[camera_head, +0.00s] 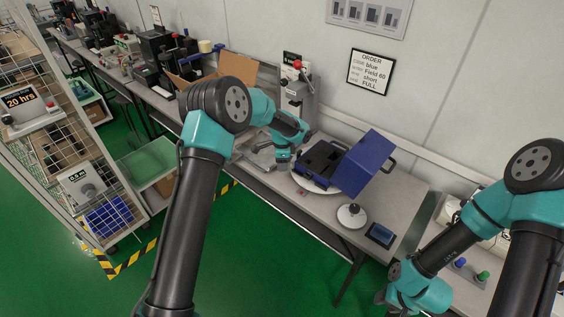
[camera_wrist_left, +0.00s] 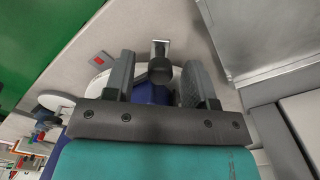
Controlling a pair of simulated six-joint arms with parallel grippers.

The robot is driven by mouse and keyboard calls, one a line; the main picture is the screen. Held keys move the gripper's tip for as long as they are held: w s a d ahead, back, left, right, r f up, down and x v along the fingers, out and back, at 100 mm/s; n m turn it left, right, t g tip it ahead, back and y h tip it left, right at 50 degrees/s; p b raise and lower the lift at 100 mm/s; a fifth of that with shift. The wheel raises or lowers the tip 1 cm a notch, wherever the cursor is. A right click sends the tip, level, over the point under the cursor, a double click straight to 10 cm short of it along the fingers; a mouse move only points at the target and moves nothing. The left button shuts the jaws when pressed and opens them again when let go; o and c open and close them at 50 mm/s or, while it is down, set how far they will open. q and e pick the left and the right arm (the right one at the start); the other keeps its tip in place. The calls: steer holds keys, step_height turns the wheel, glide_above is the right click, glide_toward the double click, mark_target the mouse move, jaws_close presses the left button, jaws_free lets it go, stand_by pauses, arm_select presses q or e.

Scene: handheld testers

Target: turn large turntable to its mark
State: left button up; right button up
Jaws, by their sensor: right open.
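The large turntable is a white disc (camera_head: 333,190) on the bench, mostly hidden under an open case with a blue lid (camera_head: 364,163) and dark inside (camera_head: 318,157). Its pale rim (camera_wrist_left: 97,86) shows beside a finger in the left wrist view. A red marker (camera_wrist_left: 101,58) lies on the bench near the rim. My left gripper (camera_head: 283,167) is at the left side of the disc. In the left wrist view its fingers (camera_wrist_left: 157,80) are apart, with a dark knob or post (camera_wrist_left: 160,66) between them. My right gripper (camera_head: 384,299) is low at right, barely visible and away from the turntable.
A smaller white disc with a black knob (camera_head: 351,215) and a dark blue-screened device (camera_head: 380,235) stand on the bench to the right. A grey tester with a red knob (camera_head: 297,92) stands behind. An open cardboard box (camera_head: 237,68) is further left.

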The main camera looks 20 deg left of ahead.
arm_select(q)
jaws_close()
steer(key=shift+s, duration=0.2)
stand_by(0.5)
